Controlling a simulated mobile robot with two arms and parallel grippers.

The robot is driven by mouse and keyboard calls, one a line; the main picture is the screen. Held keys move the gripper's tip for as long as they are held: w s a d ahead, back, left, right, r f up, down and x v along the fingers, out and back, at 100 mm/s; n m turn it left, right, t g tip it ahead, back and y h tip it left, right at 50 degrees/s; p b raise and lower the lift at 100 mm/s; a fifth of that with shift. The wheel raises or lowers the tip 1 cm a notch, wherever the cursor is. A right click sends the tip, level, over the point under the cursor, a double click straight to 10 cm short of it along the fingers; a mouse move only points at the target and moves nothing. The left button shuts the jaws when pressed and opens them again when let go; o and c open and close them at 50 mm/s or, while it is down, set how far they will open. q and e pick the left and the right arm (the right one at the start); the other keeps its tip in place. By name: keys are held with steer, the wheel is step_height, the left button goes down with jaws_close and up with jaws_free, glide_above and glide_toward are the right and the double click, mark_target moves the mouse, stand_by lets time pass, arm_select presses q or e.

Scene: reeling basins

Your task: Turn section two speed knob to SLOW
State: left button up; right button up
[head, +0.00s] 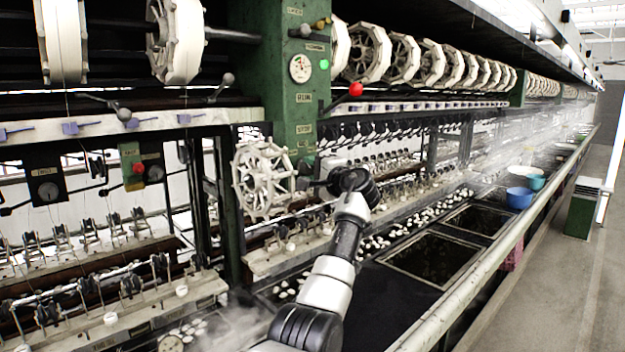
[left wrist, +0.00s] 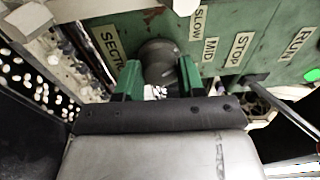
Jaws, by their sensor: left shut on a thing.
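The speed knob (left wrist: 158,58) is a round grey knob on the green panel (left wrist: 222,35) in the left wrist view. A label starting "SECT" is beside it on the left, and SLOW and MID labels are on its right. My left gripper (left wrist: 160,76) has its green fingers on either side of the knob and is shut on it. Which setting the knob points to cannot be made out. In the head view my left gripper (head: 322,174) is against the lower part of the green column (head: 290,80), and the knob is hidden or too small to tell. My right gripper is not in view.
STOP (left wrist: 239,50) and RUN (left wrist: 298,42) labels and a lever (left wrist: 255,80) are right of the knob. A pale spoked reel (head: 262,180) stands just left of my gripper. A red-ball lever (head: 355,89) sticks out above. Steaming basins (head: 435,258) lie below right.

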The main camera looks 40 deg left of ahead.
arm_select(q)
steer(key=shift+f+n+b, duration=0.15)
steer(key=shift+n+b, duration=0.3)
steer(key=shift+n, duration=0.45)
steer(key=o, duration=0.9)
steer(key=shift+o, duration=0.2)
steer(key=shift+d, duration=0.25)
steer(key=s+d+b, duration=0.2)
steer(key=d+b, duration=0.2)
steer(key=d, duration=0.6)
steer(key=shift+f, duration=0.35)
steer(key=shift+w, duration=0.1)
